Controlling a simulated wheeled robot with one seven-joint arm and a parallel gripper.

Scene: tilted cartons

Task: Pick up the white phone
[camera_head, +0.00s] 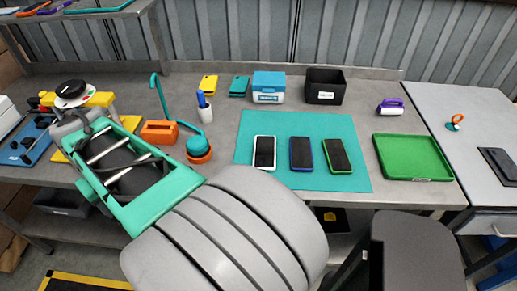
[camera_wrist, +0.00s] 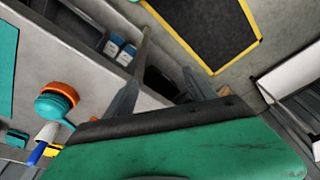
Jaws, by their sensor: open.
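The white phone (camera_head: 264,152) has a white rim and a dark screen. It lies flat on the teal mat (camera_head: 255,125), leftmost of three phones. The dark phone with a blue rim (camera_head: 301,154) lies to its right, then the green-rimmed phone (camera_head: 337,156). My arm reaches to the left in the head view, well away from the phones. In the wrist view my gripper (camera_wrist: 160,92) is open, with nothing visible between its grey fingers, over the bench's front side and shelf. The white phone is not in the wrist view; a mat corner (camera_wrist: 6,60) shows at left.
A teal lamp with an orange base (camera_head: 199,150), a white cup (camera_head: 205,113) and an orange block (camera_head: 160,132) stand between my arm and the mat. A green tray (camera_head: 413,157) lies right of the mat. A blue box (camera_head: 268,88) and black bin (camera_head: 325,86) stand behind.

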